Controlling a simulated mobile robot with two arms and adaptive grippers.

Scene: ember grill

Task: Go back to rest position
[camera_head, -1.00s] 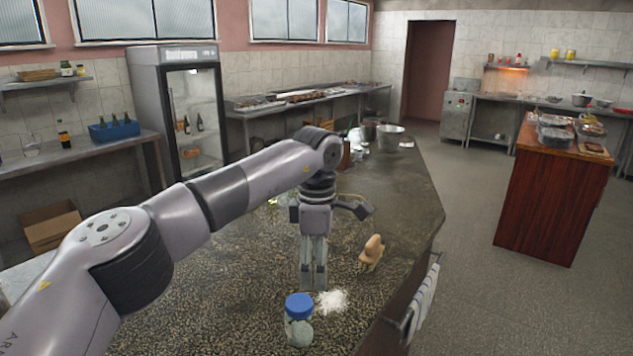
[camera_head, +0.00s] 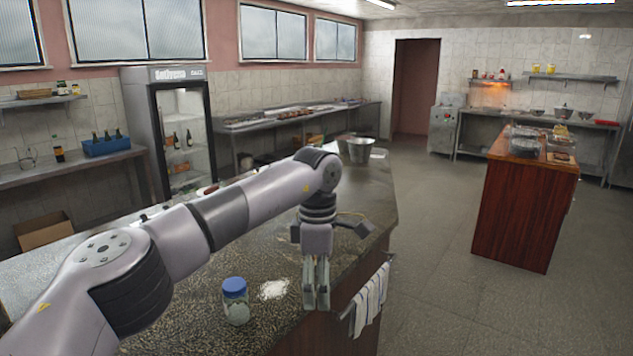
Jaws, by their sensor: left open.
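My left arm comes in from the left and reaches over the dark speckled counter (camera_head: 200,321). My left gripper (camera_head: 316,303) points down near the counter's right edge, with its fingers open and nothing seen between them. A glass jar with a blue lid (camera_head: 236,300) stands upright on the counter, left of the gripper. A small heap of white powder (camera_head: 274,289) lies between the jar and the gripper. My right gripper is not in view.
A striped towel (camera_head: 370,298) hangs on the counter's right side. A metal bucket (camera_head: 360,150) stands at the counter's far end. A wooden island (camera_head: 520,215) with containers on top stands at the right. The floor (camera_head: 430,260) between is clear.

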